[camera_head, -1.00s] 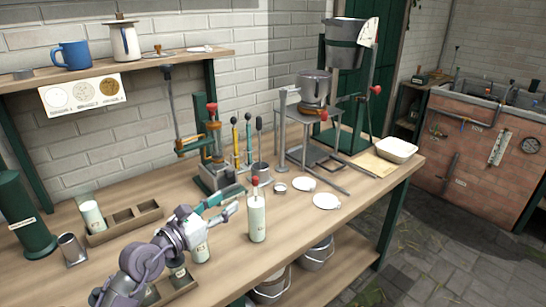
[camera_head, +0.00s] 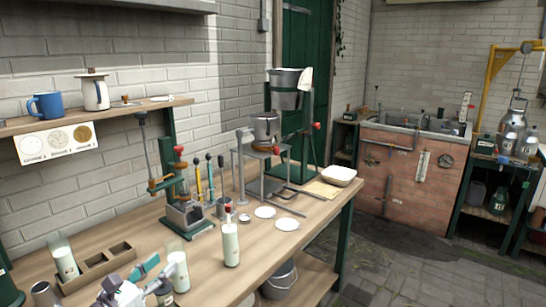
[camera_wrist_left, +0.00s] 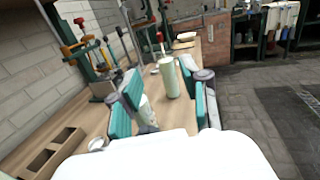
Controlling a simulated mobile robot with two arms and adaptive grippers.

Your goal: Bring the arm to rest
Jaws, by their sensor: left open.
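My left gripper (camera_head: 146,276) is low in the head view, at the left-front part of the wooden workbench (camera_head: 207,262). Its teal fingers are apart. In the left wrist view the open gripper (camera_wrist_left: 160,88) has nothing clasped between its fingers. A pale bottle (camera_head: 179,272) stands just right of the gripper in the head view. Another pale bottle with a red top (camera_head: 231,244) stands upright farther right; it also shows beyond the fingers in the left wrist view (camera_wrist_left: 169,80). My right gripper is in neither view.
A wooden rack (camera_head: 96,262) holding a pale bottle (camera_head: 65,262) is left of the gripper. A lever press (camera_head: 186,212) stands behind. White discs (camera_head: 287,224) and a white bowl (camera_head: 340,175) lie rightward. Stone floor (camera_head: 400,260) is open at right.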

